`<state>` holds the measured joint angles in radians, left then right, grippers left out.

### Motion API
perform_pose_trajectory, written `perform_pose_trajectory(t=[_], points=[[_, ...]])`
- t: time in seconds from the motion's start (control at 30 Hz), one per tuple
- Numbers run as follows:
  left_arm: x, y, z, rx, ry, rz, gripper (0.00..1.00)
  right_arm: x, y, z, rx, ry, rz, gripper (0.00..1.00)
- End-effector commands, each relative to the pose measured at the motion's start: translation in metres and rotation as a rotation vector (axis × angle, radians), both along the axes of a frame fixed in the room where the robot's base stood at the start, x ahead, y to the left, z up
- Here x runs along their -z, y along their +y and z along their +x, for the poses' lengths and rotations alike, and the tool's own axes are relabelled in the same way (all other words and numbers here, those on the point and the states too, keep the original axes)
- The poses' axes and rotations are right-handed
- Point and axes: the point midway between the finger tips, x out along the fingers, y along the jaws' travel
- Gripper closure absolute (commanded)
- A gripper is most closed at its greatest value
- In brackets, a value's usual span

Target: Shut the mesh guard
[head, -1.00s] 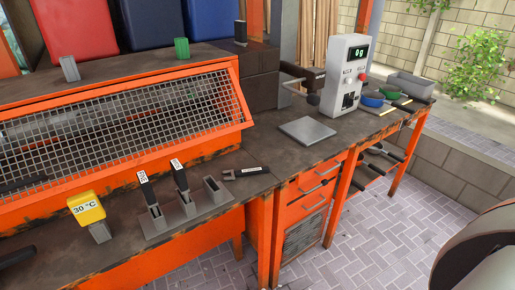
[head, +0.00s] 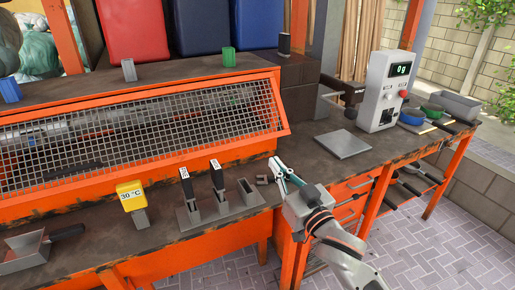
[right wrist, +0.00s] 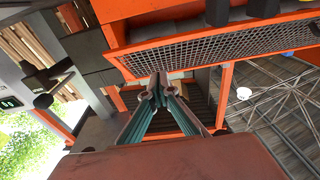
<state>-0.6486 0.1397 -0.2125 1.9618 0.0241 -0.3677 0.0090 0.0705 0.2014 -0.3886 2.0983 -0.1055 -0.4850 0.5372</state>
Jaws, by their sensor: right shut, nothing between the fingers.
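The mesh guard (head: 140,132) is a grey wire grid in an orange frame, sloping over the long housing at the back left of the bench. Dark parts show through its mesh. Its lower edge appears to stand out from the orange panel below, but I cannot tell the size of any gap. My right gripper (head: 279,170) is shut and empty, in front of and below the guard's right end, apart from it. In the right wrist view the closed fingertips (right wrist: 158,86) appear below the guard's mesh (right wrist: 215,46). My left gripper is not in view.
A yellow 30 °C display (head: 131,194) and a grey holder with black-handled tools (head: 205,213) stand before the guard. A flat grey plate (head: 343,145) and a scale (head: 383,91) lie to the right. A grey scoop (head: 25,248) lies front left.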

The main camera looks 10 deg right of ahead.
Motion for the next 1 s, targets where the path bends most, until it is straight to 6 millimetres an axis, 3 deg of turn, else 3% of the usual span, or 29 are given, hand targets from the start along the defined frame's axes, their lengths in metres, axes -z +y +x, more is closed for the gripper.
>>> perform_pose_trajectory(t=[0.5, 0.7, 1.0], points=[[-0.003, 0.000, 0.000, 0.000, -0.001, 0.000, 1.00, -0.009, 0.029, 0.090, 0.000, 0.002, -0.002, 1.00], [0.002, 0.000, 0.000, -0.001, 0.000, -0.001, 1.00, 0.009, 0.035, 0.108, 0.001, 0.002, -0.001, 1.00], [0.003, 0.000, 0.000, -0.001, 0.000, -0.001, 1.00, 0.014, 0.037, 0.115, 0.000, 0.001, 0.000, 1.00]])
